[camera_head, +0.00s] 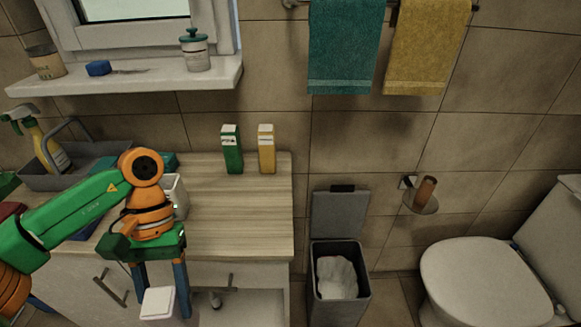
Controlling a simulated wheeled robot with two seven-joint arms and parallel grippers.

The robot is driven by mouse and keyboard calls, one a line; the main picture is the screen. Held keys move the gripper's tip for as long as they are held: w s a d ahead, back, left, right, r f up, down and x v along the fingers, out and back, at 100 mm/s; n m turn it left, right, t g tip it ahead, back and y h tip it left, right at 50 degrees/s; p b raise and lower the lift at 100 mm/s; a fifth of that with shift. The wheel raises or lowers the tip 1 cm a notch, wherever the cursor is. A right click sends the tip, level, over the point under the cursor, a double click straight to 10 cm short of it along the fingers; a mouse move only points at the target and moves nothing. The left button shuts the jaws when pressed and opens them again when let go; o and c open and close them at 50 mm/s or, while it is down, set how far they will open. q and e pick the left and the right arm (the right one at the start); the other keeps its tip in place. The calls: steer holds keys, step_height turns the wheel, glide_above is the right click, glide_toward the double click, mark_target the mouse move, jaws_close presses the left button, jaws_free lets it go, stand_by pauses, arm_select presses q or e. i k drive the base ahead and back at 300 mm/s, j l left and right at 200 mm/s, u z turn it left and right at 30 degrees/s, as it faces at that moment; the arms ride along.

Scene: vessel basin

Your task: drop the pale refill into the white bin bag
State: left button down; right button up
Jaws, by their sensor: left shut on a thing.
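My left gripper (162,300) points down in front of the counter's front edge, at the lower left. It is shut on the pale refill (158,303), a small whitish block between its fingers. The bin's lid (340,214) stands open at the back. My right gripper is not in view.
The wooden counter (240,205) holds a green carton (231,150), a yellow carton (266,149), a white container (176,194) partly behind my arm, and a grey caddy (92,160). A toilet (478,280) stands right of the bin. Free floor shows between them.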

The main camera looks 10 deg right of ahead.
mark_target(326, 297)
steer(key=z, duration=0.8)
steer(key=i+l+u, duration=0.15)
steer(key=l, duration=0.2)
steer(key=i+l+u, duration=0.15)
steer(key=l, duration=0.25)
steer(key=i+l+u, duration=0.15)
steer(key=l, duration=0.25)
steer(key=i+l+u, duration=0.2)
steer(key=l, duration=0.2)
